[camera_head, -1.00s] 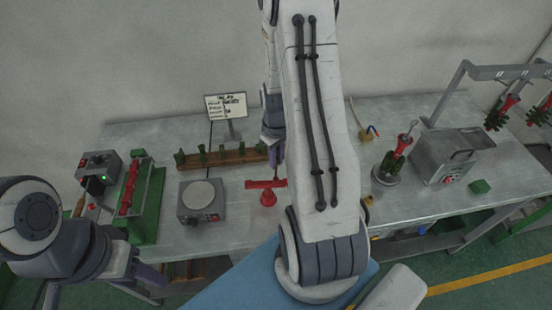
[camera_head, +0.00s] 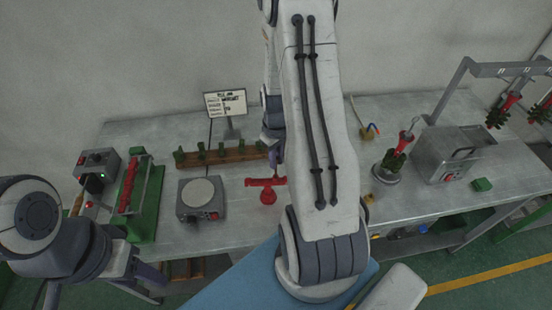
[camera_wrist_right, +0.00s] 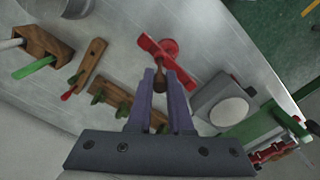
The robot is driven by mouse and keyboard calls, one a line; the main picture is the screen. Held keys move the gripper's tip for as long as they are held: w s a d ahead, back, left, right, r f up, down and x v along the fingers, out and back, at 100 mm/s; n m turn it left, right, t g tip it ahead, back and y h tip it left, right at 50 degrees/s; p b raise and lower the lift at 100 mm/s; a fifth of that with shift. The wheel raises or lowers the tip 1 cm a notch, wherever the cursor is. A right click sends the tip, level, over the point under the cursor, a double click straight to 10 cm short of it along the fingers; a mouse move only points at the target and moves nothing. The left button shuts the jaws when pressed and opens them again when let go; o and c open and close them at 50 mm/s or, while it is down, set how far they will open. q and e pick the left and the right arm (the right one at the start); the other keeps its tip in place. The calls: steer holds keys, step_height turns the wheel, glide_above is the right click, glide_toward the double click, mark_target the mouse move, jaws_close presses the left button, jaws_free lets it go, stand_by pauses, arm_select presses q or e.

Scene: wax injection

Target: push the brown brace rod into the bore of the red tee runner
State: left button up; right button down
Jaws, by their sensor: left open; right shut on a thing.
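The red tee runner (camera_head: 267,190) stands on the table with its crossbar on top. It also shows in the right wrist view (camera_wrist_right: 162,50). My right gripper (camera_wrist_right: 160,78) is shut on the brown brace rod (camera_wrist_right: 160,84), close to the crossbar. The rod's far end meets or nearly meets the bar; I cannot tell whether it is inside the bore. In the head view my right gripper (camera_head: 276,158) is partly hidden behind my arm, just above the tee. My left gripper (camera_head: 150,282) is open and empty at the table's front left edge.
A round-plated device (camera_head: 200,192) stands left of the tee. A green fixture with a red part (camera_head: 147,200) is farther left. A wooden rack with green pegs (camera_head: 222,157) is behind. A grey box (camera_head: 452,155) stands at the right.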

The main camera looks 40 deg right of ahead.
steer(key=shift+f+b, duration=0.55)
steer(key=shift+f, duration=0.25)
steer(key=c, duration=0.8)
jaws_free()
steer(key=shift+o, duration=0.2)
steer(key=shift+r, duration=0.1)
step_height(320, 180, up, 10)
steer(key=shift+r+b, duration=0.15)
steer(key=shift+b, duration=1)
